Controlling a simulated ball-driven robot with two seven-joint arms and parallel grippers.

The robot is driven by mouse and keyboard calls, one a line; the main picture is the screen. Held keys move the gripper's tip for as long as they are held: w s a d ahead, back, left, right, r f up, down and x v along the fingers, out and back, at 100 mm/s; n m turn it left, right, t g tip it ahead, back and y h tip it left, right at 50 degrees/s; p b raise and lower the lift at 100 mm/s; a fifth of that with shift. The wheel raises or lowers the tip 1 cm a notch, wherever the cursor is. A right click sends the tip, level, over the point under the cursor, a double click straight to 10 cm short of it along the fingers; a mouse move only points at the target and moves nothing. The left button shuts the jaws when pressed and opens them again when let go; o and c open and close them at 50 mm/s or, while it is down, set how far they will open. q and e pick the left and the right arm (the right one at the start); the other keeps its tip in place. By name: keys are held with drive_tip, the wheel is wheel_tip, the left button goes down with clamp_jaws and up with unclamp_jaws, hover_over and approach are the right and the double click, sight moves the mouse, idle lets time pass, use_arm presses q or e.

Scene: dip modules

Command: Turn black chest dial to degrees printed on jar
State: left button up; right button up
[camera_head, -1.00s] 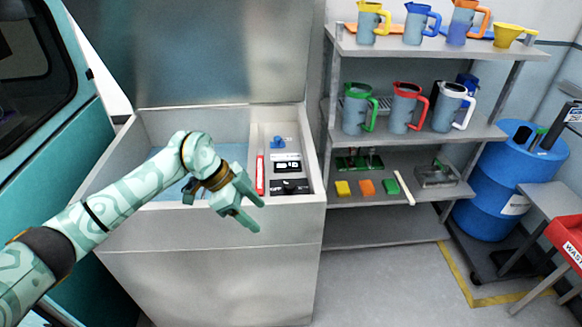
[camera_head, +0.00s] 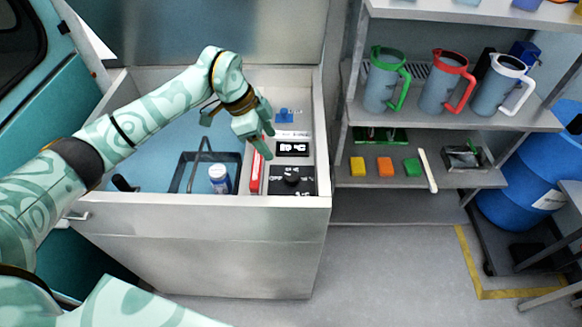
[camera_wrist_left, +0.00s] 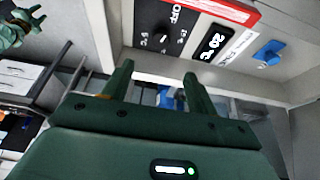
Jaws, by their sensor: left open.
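The black dial (camera_head: 292,180) sits on a black plate marked OFF at the front of the chest's right-hand panel; it also shows in the left wrist view (camera_wrist_left: 164,40). A display (camera_wrist_left: 213,43) beside it reads 20 °C. A small white jar with a blue label (camera_head: 219,180) stands inside the chest; its print is too small to read. My left gripper (camera_head: 265,138) is open and empty above the panel, behind and left of the dial, apart from it.
The open chest (camera_head: 205,200) holds a dark wire basket (camera_head: 178,172) near the jar. A shelf rack (camera_head: 455,120) with pitchers stands at right. The chest lid rises behind.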

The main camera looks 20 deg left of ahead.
sight(291, 176)
use_arm(q)
drive_tip(key=b+x, duration=0.2)
drive_tip(key=x, duration=1.1)
drive_tip(key=shift+w+f+b, duration=0.1)
drive_tip(key=shift+f+b, duration=0.2)
drive_tip(key=c, duration=1)
